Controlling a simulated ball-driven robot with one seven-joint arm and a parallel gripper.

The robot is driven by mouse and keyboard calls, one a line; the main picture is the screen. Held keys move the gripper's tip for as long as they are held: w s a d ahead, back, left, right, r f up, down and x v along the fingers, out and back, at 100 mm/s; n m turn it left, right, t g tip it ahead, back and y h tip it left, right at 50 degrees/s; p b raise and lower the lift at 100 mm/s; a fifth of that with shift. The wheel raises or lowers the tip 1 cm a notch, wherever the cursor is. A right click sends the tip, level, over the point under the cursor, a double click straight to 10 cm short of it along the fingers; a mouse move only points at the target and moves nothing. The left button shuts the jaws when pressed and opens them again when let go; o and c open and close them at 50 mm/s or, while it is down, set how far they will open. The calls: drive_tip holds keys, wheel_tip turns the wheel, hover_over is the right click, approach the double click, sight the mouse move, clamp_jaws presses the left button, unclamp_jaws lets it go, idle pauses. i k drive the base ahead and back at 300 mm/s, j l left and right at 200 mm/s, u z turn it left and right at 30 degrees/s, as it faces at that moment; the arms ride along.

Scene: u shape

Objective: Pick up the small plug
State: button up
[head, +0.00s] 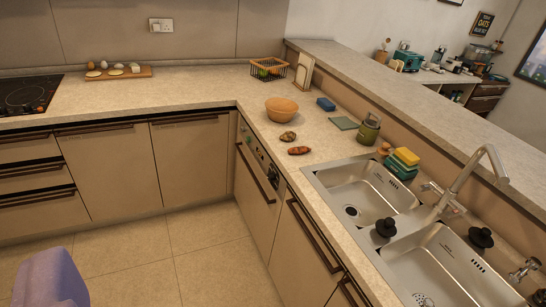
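Two black sink plugs with round knobs show at the double steel sink (325,172). One plug (386,228) is on the steel near the front end of the divider between the basins. The other plug (480,238) is at the back rim of the right basin.
A tall curved tap (470,172) rises behind the divider. Sponges (402,162), a green canister (368,130), two brown food-like items (298,150) and an orange bowl (282,110) stand on the counter. The tiled floor (165,258) before the cabinets is mostly clear.

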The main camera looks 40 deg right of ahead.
sight(387, 228)
drive_tip(key=i+z, duration=0.3)
drive_tip(key=i, duration=0.25)
drive_tip(key=i+j+z, duration=0.3)
drive_tip(key=i, duration=0.2)
drive_tip(key=i+z, duration=0.2)
drive_tip(key=z, duration=0.25)
drive_tip(key=i+z, duration=0.2)
drive_tip(key=z, duration=0.2)
drive_tip(key=i+j+z, duration=0.15)
drive_tip(key=z, duration=0.3)
drive_tip(key=i+j+z, duration=0.15)
drive_tip(key=z, duration=0.3)
drive_tip(key=i+j+z, duration=0.1)
drive_tip(key=z, duration=0.3)
drive_tip(key=i+j+z, duration=0.15)
drive_tip(key=z, duration=0.2)
drive_tip(key=i+j+z, duration=0.15)
drive_tip(key=z, duration=0.25)
drive_tip(key=i+j+z, duration=0.15)
drive_tip(key=z, duration=0.2)
drive_tip(key=j, duration=0.1)
